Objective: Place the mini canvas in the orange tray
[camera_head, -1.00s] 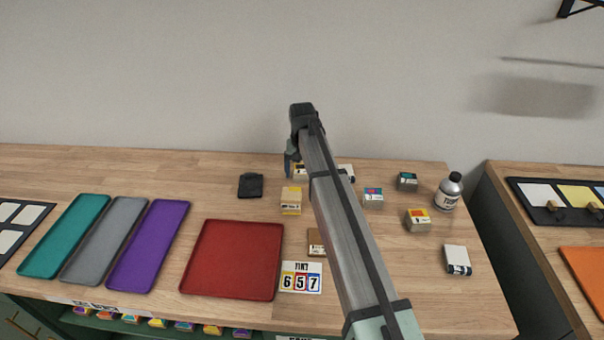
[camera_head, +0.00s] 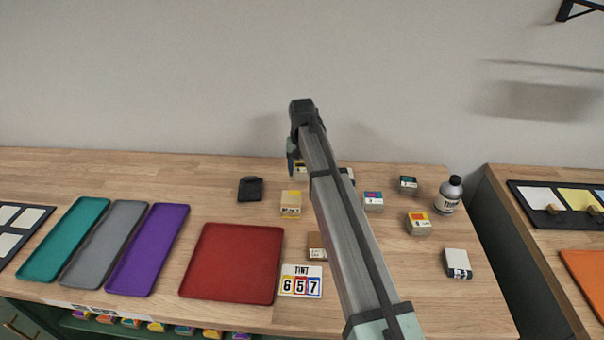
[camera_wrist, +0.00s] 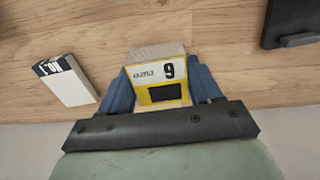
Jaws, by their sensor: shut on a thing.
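My gripper (camera_head: 293,165) is low at the back of the wooden table, partly hidden by my arm. The same block (camera_head: 300,169) shows in the head view beside the fingers. I cannot tell which object is the mini canvas. An orange tray (camera_head: 586,278) lies on the separate right-hand table, cut off by the picture's edge.
A white block with a black end (camera_wrist: 68,80) lies beside the gripper. A black holder (camera_head: 250,189), several small labelled blocks and a bottle (camera_head: 450,195) stand around. A red tray (camera_head: 232,262) and a purple tray (camera_head: 148,250) are at the front. A gap separates the tables.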

